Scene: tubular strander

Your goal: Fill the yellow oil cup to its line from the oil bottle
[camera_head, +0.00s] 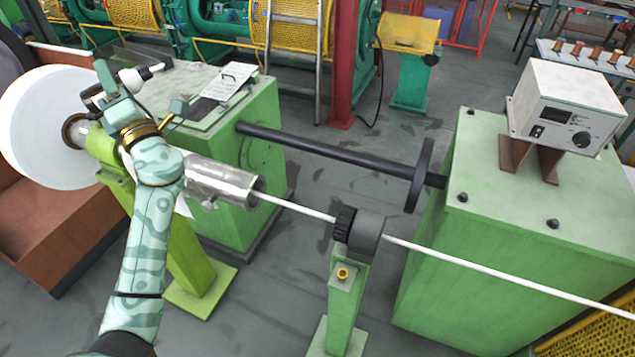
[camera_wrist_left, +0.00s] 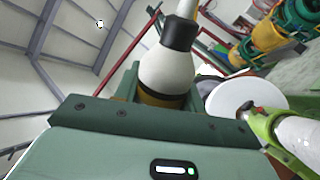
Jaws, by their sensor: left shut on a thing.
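A small yellow cup-like fitting (camera_head: 342,273), which looks like the oil cup, sits on the green post below the dark round die holder. Its oil level and line are too small to make out. My left gripper (camera_head: 108,86) is shut on the oil bottle (camera_head: 132,78), a white bottle with a black collar and pale spout. The bottle lies nearly level above the machine's left end, its spout toward the right. In the left wrist view the bottle (camera_wrist_left: 163,72) stands out from between the jaws. The gripper is well apart from the yellow fitting, up and to its left. My right gripper is not in view.
A white rod (camera_head: 480,265) runs through the die holder (camera_head: 360,232) to the right. A metal cylinder (camera_head: 222,182), a dark shaft (camera_head: 320,150) and a green box with a control unit (camera_head: 565,105) stand around. A white reel (camera_head: 38,125) is at the left.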

